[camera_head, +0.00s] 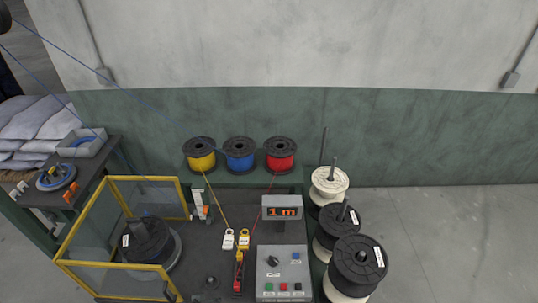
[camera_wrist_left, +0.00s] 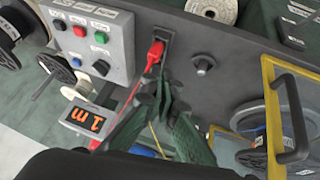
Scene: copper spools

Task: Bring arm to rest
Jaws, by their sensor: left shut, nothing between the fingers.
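My left gripper (camera_wrist_left: 163,85) shows in the left wrist view, its dark green ridged fingers shut and empty. In that picture the fingertips lie just below a red clip (camera_wrist_left: 155,50) on the bench; I cannot tell the distance between them. In the head view the red clip (camera_head: 239,272) stands at the front of the bench with no gripper on it. A dark shape (camera_head: 4,18) is cut off at the top left corner, too little to identify. My right gripper is in neither view.
Yellow (camera_head: 201,162), blue (camera_head: 239,162) and red (camera_head: 280,162) spools stand at the back. A control box (camera_head: 283,270) and a "1 m" display (camera_head: 282,207) are to the right. A yellow-framed guard (camera_head: 148,180) surrounds a black spool (camera_head: 148,241). Blue lines cross at upper left.

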